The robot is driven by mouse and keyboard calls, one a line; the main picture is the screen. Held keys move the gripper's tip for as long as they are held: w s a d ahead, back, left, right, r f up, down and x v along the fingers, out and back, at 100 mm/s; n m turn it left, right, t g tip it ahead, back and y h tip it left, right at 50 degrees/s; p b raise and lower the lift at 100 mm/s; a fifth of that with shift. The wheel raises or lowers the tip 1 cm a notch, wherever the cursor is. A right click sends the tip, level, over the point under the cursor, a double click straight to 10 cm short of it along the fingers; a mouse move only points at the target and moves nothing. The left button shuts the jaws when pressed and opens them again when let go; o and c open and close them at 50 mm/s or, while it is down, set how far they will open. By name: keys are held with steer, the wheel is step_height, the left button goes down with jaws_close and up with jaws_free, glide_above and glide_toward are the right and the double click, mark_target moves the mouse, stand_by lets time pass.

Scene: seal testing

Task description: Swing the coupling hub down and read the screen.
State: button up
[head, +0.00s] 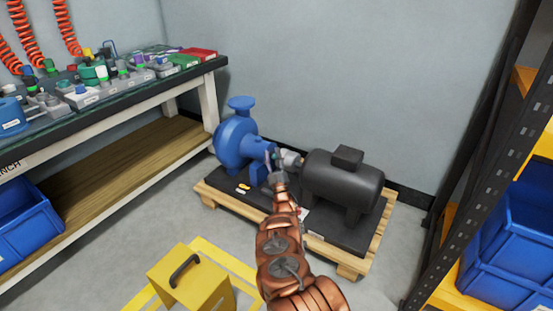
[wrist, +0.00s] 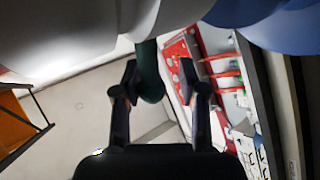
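A pale grey coupling hub (head: 291,158) sits between the blue pump (head: 237,138) and the dark motor (head: 343,183) on a pallet. My gripper (head: 274,163) is at the coupling, on its near side, and partly hides it. In the wrist view my gripper (wrist: 158,80) has its two fingers apart. A dark green rounded rod (wrist: 149,72) hangs between them, nearer the left finger, with a gap on the right. I cannot tell whether the left finger touches it. Pale rounded surfaces (wrist: 180,12) fill the top of the wrist view. I cannot make out a screen.
A yellow case (head: 190,283) with a black handle stands on the floor in front of the pallet (head: 223,205). A workbench (head: 110,97) crowded with small parts is at left. A shelf rack with blue bins (head: 515,230) is at right.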

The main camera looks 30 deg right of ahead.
steer(key=shift+s+d+f, duration=0.2)
steer(key=shift+d+f, duration=0.2)
steer(key=shift+d, duration=0.25)
step_height(320, 180, up, 13)
steer(key=shift+s+d+h, duration=0.15)
steer(key=shift+d+h, duration=0.15)
stand_by(0.3)
steer(key=shift+a+f+m, duration=0.15)
steer(key=shift+f, duration=0.5)
steer(key=shift+a+f+m, duration=0.1)
steer(key=shift+f+m, duration=0.05)
steer(key=shift+f, duration=0.45)
steer(key=shift+s+a+p, duration=0.15)
steer(key=shift+s+p, duration=0.1)
steer(key=shift+p, duration=0.25)
steer(key=shift+s+f, duration=0.15)
steer(key=shift+f, duration=0.15)
steer(key=s+a+f+p, duration=0.2)
steer(key=s+a+p, duration=0.2)
steer(key=s+a, duration=0.1)
steer(key=shift+s+g, duration=0.4)
steer(key=shift+s, duration=0.5)
